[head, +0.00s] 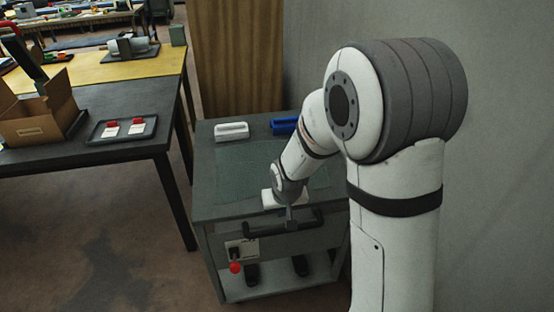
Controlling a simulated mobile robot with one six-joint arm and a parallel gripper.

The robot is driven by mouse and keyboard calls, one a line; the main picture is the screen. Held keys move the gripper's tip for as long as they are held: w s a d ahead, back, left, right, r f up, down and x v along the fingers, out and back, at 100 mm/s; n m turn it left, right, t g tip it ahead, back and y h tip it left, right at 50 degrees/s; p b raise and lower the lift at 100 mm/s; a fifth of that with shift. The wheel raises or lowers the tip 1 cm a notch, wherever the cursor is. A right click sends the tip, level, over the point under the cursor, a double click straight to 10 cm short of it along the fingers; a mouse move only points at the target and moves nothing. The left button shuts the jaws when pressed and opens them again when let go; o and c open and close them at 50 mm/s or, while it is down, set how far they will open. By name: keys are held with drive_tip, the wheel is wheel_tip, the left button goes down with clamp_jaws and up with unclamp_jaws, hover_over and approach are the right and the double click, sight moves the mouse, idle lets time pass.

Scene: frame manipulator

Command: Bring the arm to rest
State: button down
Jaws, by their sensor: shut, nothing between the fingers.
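My arm (320,125) fills the right half of the head view and bends down to the left over a grey cart. My gripper (290,216) is the small dark end below the white wrist, near the cart's front edge. It is shut and holds nothing. Its fingertips are small and hard to tell from the dark bar (257,230) beside them. I cannot tell whether it touches the cart.
The cart top (235,165) bears a white handle-like piece (231,131) and a blue piece (284,126) at the back. A red knob (235,267) is on its front. A dark table (100,160) with a cardboard box (35,120) and tray (122,138) stands left. A wall is behind.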

drive_tip(key=shift+r, duration=0.1)
drive_tip(key=s+d+r+m+p, duration=0.1)
drive_tip(key=s+d+r, duration=0.4)
drive_tip(key=s+r, duration=0.5)
drive_tip(key=s+d+r+g+p, duration=0.1)
drive_tip(key=s+d+r+p, duration=0.3)
drive_tip(key=s+r, duration=0.6)
drive_tip(key=shift+s+d+r+m+h+p, duration=0.15)
drive_tip(key=shift+d+r+m+h+p, duration=0.2)
drive_tip(key=shift+d+r, duration=0.4)
drive_tip(key=shift+f, duration=0.15)
